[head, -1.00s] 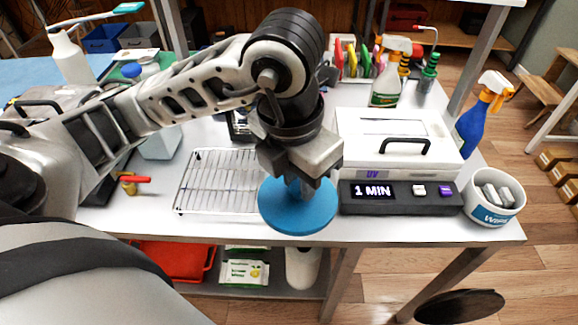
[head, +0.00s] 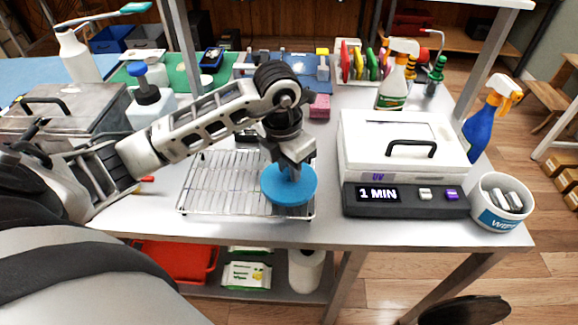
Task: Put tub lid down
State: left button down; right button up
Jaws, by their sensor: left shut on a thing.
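The tub lid (head: 289,186) is a round blue disc. My left gripper (head: 291,170) is shut on its top and points down, holding it level over the right part of the wire rack (head: 208,190). The lid hides some of the rack, and I cannot tell whether it touches the wires. The white wipes tub (head: 499,204) stands open at the right front of the table with grey pieces inside. My right gripper is not in view.
The white UV box (head: 401,150) with a black handle and a "1 MIN" display stands right of the rack. A blue spray bottle (head: 487,122) is behind the tub. A pink block (head: 320,106) and a white bottle (head: 148,100) stand behind the rack. The table's front edge is near.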

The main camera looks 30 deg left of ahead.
aim_at(284, 183)
pick_arm(q)
jog(key=shift+f, duration=0.5)
jog(key=shift+f, duration=0.1)
jog(key=c, duration=1.2)
grip_release()
jog(key=shift+c, duration=0.2)
notch_tip(284, 183, up, 12)
jog(key=s, duration=0.1)
jog(key=shift+s+a, duration=0.2)
